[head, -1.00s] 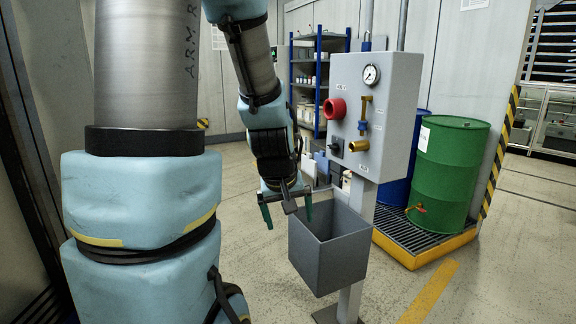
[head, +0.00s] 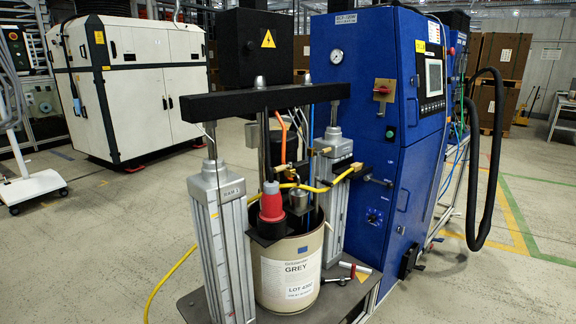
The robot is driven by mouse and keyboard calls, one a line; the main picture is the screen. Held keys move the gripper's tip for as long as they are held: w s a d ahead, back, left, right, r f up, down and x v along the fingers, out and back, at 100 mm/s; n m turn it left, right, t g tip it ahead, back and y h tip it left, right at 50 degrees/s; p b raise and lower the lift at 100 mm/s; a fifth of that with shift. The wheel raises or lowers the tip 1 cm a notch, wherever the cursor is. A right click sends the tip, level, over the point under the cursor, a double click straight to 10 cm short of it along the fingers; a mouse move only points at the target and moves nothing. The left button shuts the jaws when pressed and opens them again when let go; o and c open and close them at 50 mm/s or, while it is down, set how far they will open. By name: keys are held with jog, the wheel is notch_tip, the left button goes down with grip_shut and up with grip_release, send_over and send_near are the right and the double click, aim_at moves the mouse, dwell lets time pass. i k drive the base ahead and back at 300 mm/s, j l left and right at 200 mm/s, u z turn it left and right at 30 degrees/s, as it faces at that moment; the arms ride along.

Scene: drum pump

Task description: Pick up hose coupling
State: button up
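My gripper and arm are out of view. The drum pump stands at the centre, with a beige drum (head: 287,272) labelled GREY between two silver cylinders. A yellow hose (head: 313,189) arches over the drum and ends at a small brass fitting (head: 357,167) on the right. This fitting may be the hose coupling, but I cannot tell for certain.
A blue cabinet (head: 360,110) stands close behind the pump on the right. A small red-and-black tool (head: 346,279) lies on the pump's base plate (head: 350,300). A white machine (head: 130,85) stands back left.

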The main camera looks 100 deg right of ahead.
aim_at(358, 166)
jog(key=k+l+z, duration=0.15)
jog(key=z, duration=0.3)
jog(key=k+l+z, duration=0.2)
jog(key=z, duration=0.25)
jog(key=k+l+z, duration=0.1)
jog(key=l, duration=0.25)
jog(key=k+l, duration=0.25)
jog(key=l, duration=0.15)
jog(key=k+l+z, duration=0.15)
jog(key=l, duration=0.25)
jog(key=k+l+z, duration=0.1)
jog(key=l, duration=0.3)
jog(key=k, duration=0.05)
